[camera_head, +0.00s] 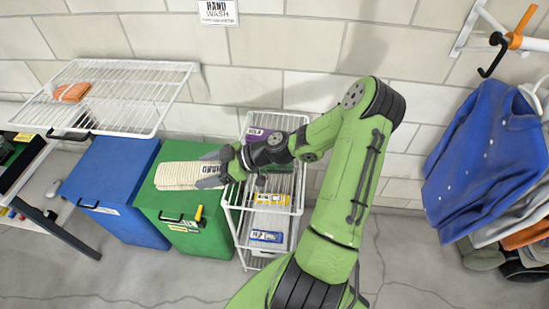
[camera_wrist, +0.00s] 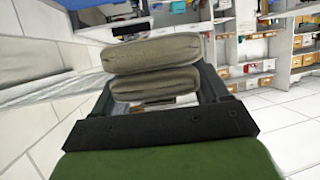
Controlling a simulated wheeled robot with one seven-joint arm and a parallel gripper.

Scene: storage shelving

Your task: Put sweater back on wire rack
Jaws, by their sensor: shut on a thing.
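The folded cream sweater (camera_head: 180,175) is held level above the green bin in the head view. My gripper (camera_head: 216,167) is shut on its right end, with one finger above and one below in that view. In the wrist view the sweater (camera_wrist: 152,70) shows as thick beige folded layers between the fingers of my gripper (camera_wrist: 155,95). The white wire rack (camera_head: 110,70) is fixed to the wall at the upper left of the head view, behind and left of the sweater. An orange folded item (camera_head: 72,92) lies on the rack's left part; the rest of it looks bare.
A green bin (camera_head: 185,235) and a blue bin (camera_head: 112,190) stand under the rack. A white wire shelf unit (camera_head: 238,220) with packages stands right of the green bin. Blue clothing (camera_head: 490,155) hangs at the right. A desk edge (camera_head: 50,215) is at far left.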

